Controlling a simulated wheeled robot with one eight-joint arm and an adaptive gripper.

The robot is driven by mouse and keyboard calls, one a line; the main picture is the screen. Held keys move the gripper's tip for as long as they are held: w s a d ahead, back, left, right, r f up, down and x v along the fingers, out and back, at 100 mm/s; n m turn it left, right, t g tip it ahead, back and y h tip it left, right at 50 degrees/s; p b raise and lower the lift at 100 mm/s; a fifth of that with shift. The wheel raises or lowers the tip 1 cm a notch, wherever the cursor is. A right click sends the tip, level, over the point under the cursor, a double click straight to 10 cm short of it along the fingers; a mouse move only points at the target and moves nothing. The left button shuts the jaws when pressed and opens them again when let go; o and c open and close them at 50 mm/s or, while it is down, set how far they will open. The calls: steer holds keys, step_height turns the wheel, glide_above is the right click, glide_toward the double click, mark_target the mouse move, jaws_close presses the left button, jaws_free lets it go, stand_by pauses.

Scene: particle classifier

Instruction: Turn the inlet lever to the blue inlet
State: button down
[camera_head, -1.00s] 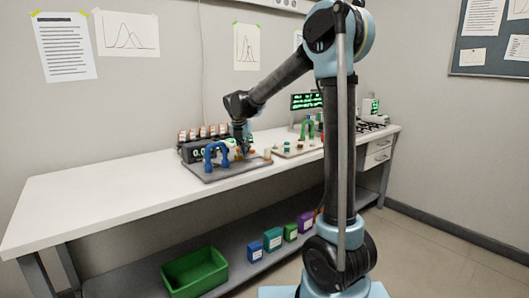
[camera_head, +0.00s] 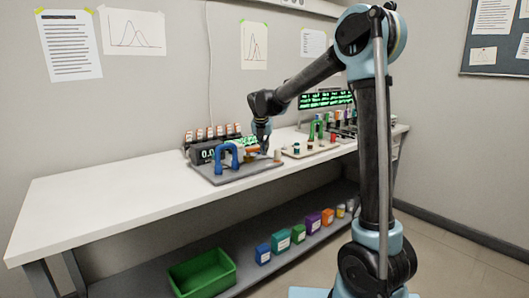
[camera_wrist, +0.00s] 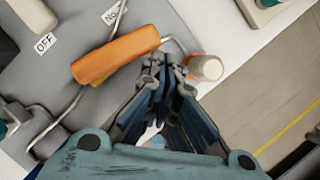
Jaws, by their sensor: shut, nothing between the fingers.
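My gripper (camera_head: 263,151) is low over the right part of a grey board (camera_head: 238,176) on the white bench. In the wrist view my gripper (camera_wrist: 166,68) is shut and empty. Its tips are just right of an orange handle (camera_wrist: 115,55) on a bent metal rod, apart from or barely touching its end; I cannot tell which. A cream-topped peg (camera_wrist: 206,68) is close on the tips' other side. Labels "OFF" (camera_wrist: 45,43) and "No…" (camera_wrist: 111,15) lie near the handle. A blue arch (camera_head: 218,158), perhaps the blue inlet, stands left of my gripper. The inlet lever is not clearly identifiable.
A second board with a green arch (camera_head: 313,131) is to the right. The bench's left half (camera_head: 100,195) is clear. A green bin (camera_head: 203,274) and several coloured boxes are on the lower shelf.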

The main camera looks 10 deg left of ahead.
steer(key=shift+w+a, duration=0.1)
steer(key=shift+w, duration=0.7)
steer(key=shift+r, duration=0.1)
step_height(320, 180, up, 9)
steer(key=s+d, duration=0.2)
steer(key=shift+s+d, duration=0.25)
steer(key=shift+s, duration=0.1)
stand_by(0.3)
